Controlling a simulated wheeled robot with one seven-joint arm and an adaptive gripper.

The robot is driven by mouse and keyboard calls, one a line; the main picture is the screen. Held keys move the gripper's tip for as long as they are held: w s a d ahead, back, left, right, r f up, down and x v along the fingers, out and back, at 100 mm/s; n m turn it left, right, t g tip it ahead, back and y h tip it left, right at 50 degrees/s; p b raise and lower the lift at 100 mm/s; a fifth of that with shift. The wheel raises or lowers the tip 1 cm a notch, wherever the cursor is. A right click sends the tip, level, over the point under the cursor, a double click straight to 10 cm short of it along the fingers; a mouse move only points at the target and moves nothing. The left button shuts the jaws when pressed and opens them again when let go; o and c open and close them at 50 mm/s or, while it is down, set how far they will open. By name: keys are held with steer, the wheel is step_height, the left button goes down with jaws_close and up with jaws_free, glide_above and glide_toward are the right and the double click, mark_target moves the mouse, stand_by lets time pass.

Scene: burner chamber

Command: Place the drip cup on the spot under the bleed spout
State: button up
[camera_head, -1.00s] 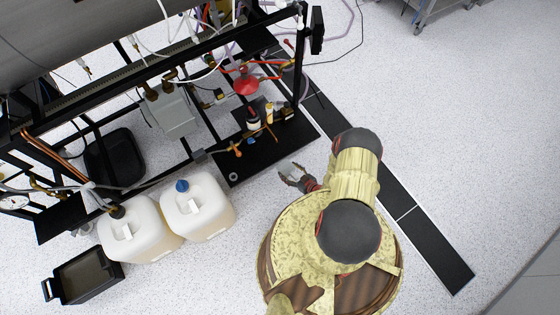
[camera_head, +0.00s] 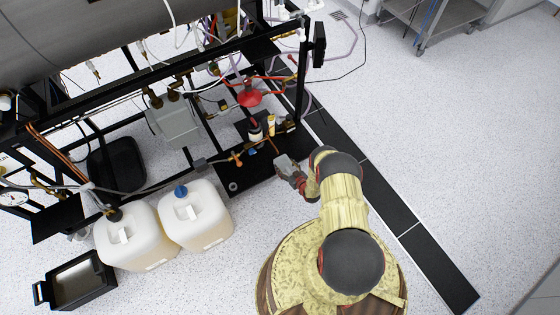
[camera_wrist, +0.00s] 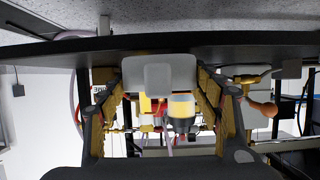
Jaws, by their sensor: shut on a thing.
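My gripper (camera_head: 290,170) is at the near right edge of the black base plate (camera_head: 258,172), in front of the pipework. It is shut on a small grey, cup-like thing, which I take as the drip cup (camera_head: 286,163). In the wrist view the grey cup (camera_wrist: 160,72) sits between the two fingers of my gripper (camera_wrist: 160,88), with one flat face toward me. A brass fitting with an orange handle (camera_head: 236,158) stands left of the gripper over the plate; I cannot tell whether it is the bleed spout. A small pale ring (camera_head: 233,186) lies on the plate's near left corner.
Two white jugs (camera_head: 195,215) stand left of the plate, with a black bin (camera_head: 75,281) beyond them. Small bottles (camera_head: 256,130) and a red funnel-like part (camera_head: 249,95) are behind the gripper. Black frame posts (camera_head: 299,80) rise at the right. The floor right is open.

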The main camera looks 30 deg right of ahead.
mark_target(280, 158)
steer(key=w+b, duration=0.1)
steer(key=w, duration=0.4)
steer(key=shift+w+a+f+b, duration=0.1)
steer(key=shift+w+b, duration=0.25)
steer(key=shift+s+f+b, duration=0.1)
steer(key=shift+f+b, duration=0.2)
steer(key=shift+f, duration=0.05)
steer(key=shift+r, duration=0.15)
steer(key=o, duration=1.1)
steer(key=shift+o, duration=0.2)
